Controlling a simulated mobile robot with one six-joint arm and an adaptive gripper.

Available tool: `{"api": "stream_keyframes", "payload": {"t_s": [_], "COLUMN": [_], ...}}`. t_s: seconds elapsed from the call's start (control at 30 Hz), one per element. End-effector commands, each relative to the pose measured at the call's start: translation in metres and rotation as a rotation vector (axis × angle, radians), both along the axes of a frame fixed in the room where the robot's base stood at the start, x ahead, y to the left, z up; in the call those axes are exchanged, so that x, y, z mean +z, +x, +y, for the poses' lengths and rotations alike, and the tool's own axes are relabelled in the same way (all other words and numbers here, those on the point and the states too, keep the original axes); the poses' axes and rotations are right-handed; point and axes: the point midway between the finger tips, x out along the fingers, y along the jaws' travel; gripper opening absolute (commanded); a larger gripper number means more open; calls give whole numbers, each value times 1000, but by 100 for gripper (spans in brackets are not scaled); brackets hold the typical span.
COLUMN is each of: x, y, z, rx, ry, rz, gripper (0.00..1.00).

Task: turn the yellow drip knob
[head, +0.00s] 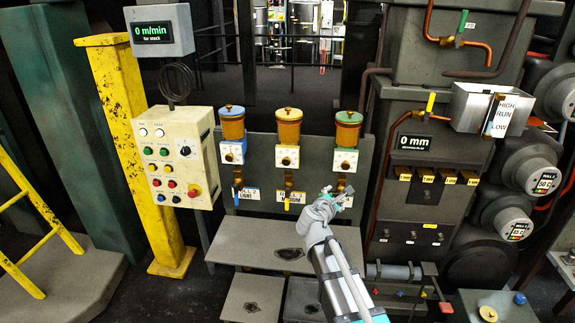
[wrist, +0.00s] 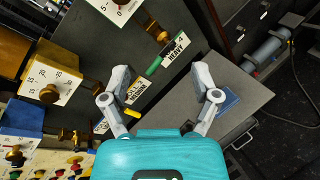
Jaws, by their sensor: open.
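In the head view three oil cups stand in a row on a grey panel, and the middle one (head: 289,125) is orange with a yellow lid. Below it a white dial plate (head: 280,164) carries a brass knob (head: 287,161). That brass knob shows at the left of the wrist view (wrist: 48,93), left of my gripper. A yellow lever (head: 287,205) hangs lower, by the middle label; it is beside my left finger in the wrist view (wrist: 103,127). My gripper (head: 338,194) is open and empty, right of the middle unit, its fingers (wrist: 163,75) apart below the green lever.
A green lever (wrist: 154,66) and "HEAVY" label (wrist: 177,47) are just beyond my fingertips. The blue-lidded cup (head: 232,123) stands left, the green-lidded cup (head: 347,128) right. A grey platform (head: 250,255) lies below. A button box (head: 170,150) stands left and machine housing (head: 410,210) right.

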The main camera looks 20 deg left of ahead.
Motion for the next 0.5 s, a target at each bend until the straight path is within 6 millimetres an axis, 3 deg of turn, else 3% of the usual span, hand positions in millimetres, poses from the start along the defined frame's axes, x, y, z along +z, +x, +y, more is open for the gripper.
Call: {"api": "stream_keyframes", "payload": {"t_s": [0.03,0.2,0.33,0.5], "x": [4,20,27,31], "y": [0,-13,-24,-33], "z": [31,109,148,171], "rx": [76,276,370,422], "ry": [-88,-364,-508,-594], "rz": [-35,-149,-217,-258], "gripper": [79,79,79,79]}}
